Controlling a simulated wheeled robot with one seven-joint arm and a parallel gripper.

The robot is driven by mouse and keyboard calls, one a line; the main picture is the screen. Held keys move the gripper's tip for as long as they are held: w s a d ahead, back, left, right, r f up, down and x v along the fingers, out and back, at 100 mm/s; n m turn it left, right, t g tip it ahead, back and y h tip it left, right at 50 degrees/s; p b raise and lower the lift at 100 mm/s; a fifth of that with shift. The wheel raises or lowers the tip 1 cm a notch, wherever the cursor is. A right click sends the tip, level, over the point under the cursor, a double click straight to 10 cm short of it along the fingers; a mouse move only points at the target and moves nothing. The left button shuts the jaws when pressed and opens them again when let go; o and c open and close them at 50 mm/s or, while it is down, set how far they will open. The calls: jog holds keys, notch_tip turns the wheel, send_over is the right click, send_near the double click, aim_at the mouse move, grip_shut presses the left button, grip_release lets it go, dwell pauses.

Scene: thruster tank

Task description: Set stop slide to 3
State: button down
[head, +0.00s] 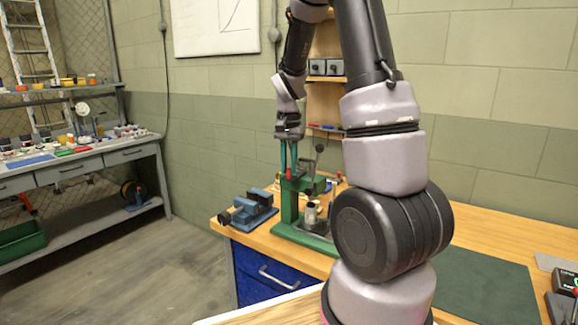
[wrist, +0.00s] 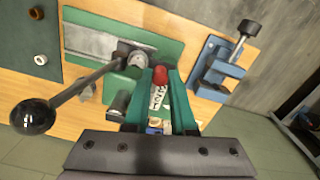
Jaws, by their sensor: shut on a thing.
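The green press (head: 291,205) stands on the wooden bench in the head view, with its base plate also in the wrist view (wrist: 95,28). The stop slide's red knob (wrist: 160,76) sits in front of a pale numbered scale (wrist: 158,97); the digits are too small to read surely. My gripper (wrist: 161,72) has its two teal fingers closed on the red knob from either side. In the head view my gripper (head: 289,168) reaches down to the press top, with the red knob (head: 289,174) between its tips. The slide's pointer position cannot be told.
The press lever's black ball (wrist: 33,116) sticks out left of my gripper in the wrist view. A blue vise (head: 252,208) stands beside the press. A dark green mat (head: 485,285) lies on the bench at right. A shelf unit (head: 325,95) stands behind.

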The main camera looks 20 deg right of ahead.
jog(key=shift+w+d, duration=0.65)
jog(key=shift+d, duration=0.25)
jog(key=shift+w+d, duration=0.5)
jog(key=shift+d, duration=0.3)
jog(key=c, duration=0.7)
grip_release()
jog(key=shift+d, duration=0.1)
jog(key=shift+c, duration=0.2)
notch_tip(320, 180, up, 11)
jog(key=shift+f, duration=0.1)
jog(key=s+a+r+n+t+y, duration=0.1)
jog(key=s+a+r, duration=0.4)
jog(key=s, duration=0.6)
jog(key=s+a+r+n+t+y, duration=0.1)
jog(key=s+a+r+n+t, duration=0.2)
jog(key=s, duration=0.8)
jog(key=a+r+t, duration=0.1)
jog(key=a+t, duration=0.1)
jog(key=t, duration=0.1)
jog(key=shift+a+r+n, duration=0.3)
jog(key=shift+a+r, duration=0.05)
jog(key=shift+a, duration=0.05)
